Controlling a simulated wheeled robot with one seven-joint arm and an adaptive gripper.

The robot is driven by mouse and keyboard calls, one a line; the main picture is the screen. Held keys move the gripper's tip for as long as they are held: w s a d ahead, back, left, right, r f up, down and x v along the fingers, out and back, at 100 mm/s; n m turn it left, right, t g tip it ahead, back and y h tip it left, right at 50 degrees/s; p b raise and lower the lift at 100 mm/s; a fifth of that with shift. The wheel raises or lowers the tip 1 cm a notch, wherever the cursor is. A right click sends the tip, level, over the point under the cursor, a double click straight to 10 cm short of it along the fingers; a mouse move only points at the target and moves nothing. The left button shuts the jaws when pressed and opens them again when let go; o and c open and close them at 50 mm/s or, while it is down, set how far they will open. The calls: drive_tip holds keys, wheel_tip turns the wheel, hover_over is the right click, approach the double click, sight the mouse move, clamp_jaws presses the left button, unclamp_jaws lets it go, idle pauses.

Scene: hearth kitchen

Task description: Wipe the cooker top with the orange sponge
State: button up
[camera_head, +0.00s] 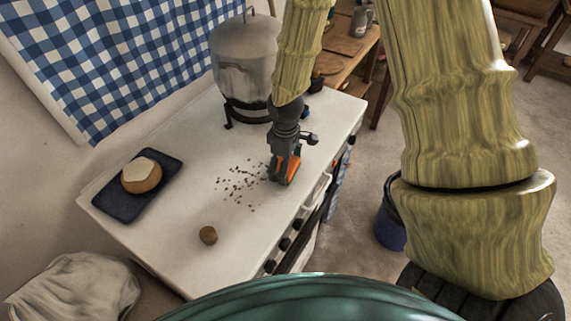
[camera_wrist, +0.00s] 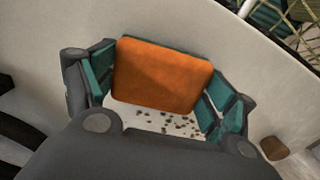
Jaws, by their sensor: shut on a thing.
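The white cooker top (camera_head: 160,225) lies in front of me, with dark crumbs (camera_head: 238,185) scattered near its middle. My gripper (camera_head: 284,170) points down at the right side of the crumbs, close to the cooker's front edge. It is shut on the orange sponge (camera_head: 290,168). In the wrist view the sponge (camera_wrist: 163,75) sits between the two teal-padded fingers, with crumbs (camera_wrist: 165,122) on the white surface just beside it. The sponge is low over the top; I cannot tell for sure whether it touches. Part of the sponge is hidden by the gripper in the head view.
A large metal pot (camera_head: 245,60) on a black stand is at the back of the cooker. A dark blue tray (camera_head: 125,207) with a round loaf (camera_head: 142,176) lies at left. A small brown round thing (camera_head: 208,235) sits near the front. Black knobs (camera_head: 285,244) line the front edge.

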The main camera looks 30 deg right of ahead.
sight(253, 168)
drive_tip(key=shift+f, duration=0.7)
drive_tip(key=shift+w, duration=0.1)
